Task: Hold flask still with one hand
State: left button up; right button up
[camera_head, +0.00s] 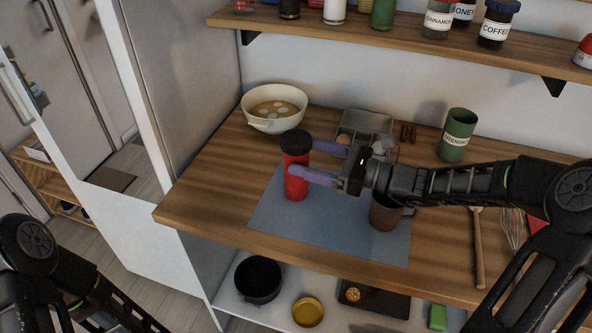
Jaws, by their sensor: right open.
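A red flask (296,172) with a black lid stands upright on a blue-grey mat (268,218) on the wooden counter. My right gripper (301,158) reaches in from the right with its purple fingers pointing left at the flask. One finger is in front of the flask's body and the other is at its far side near the lid. The jaws are open around the flask; I cannot tell whether either finger touches it. Of my left arm, only dark links show at the lower left, and its gripper is out of view.
A brown cup (385,214) stands on the mat under my right arm. A cream bowl (274,107), a grey tray (367,123) and a green canister (457,135) are behind. A wooden utensil (478,250) and whisk (513,232) lie at right. A jar shelf (330,24) hangs above.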

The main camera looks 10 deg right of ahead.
aim_at(284, 150)
jog(key=x, duration=0.6)
jog(key=shift+w+a, duration=0.1)
jog(key=shift+c, duration=0.5)
grip_shut()
dwell(0.8)
